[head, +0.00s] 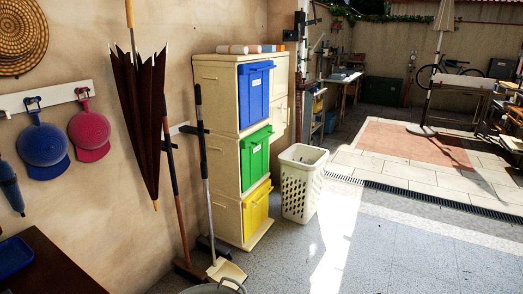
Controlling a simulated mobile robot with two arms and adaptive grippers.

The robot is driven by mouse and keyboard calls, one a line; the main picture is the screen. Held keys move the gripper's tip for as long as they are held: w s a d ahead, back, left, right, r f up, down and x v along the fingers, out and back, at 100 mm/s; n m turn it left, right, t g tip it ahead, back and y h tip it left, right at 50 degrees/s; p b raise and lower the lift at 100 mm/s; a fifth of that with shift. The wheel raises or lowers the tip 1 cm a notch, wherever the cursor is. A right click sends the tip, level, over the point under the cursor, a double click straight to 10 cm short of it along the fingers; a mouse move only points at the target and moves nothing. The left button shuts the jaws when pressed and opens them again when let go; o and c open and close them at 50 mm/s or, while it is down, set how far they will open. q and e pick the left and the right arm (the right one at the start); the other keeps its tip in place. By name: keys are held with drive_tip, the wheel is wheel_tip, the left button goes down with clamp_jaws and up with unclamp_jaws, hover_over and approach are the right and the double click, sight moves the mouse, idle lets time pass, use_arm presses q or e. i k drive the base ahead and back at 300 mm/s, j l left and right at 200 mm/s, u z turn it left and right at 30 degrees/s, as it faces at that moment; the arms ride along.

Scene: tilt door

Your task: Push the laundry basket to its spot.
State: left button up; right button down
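The laundry basket (300,184) is tall and white with slotted holes in its walls. It stands upright on the grey floor in the middle of the head view, just right of the cabinet with blue, green and yellow drawers. The top looks open. No marked spot for it can be made out. Neither of my grippers is in view.
The drawer cabinet (228,170) stands against the left wall. Brooms and a dustpan (228,270) lean left of it. A dark table (45,268) is at the lower left. The grey floor (400,245) at right is clear, up to a drain grate (430,194).

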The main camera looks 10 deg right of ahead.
sight(302, 166)
drive_tip(key=i+l+z, duration=0.2)
drive_tip(key=z, duration=0.2)
drive_tip(key=i+l+z, duration=0.2)
drive_tip(key=z, duration=0.15)
drive_tip(key=i+l+z, duration=0.2)
drive_tip(key=z, duration=0.2)
drive_tip(key=i+z, duration=0.4)
drive_tip(key=i+l, duration=0.1)
drive_tip(key=i, duration=0.4)
drive_tip(key=i+l, duration=0.1)
drive_tip(key=i, duration=0.45)
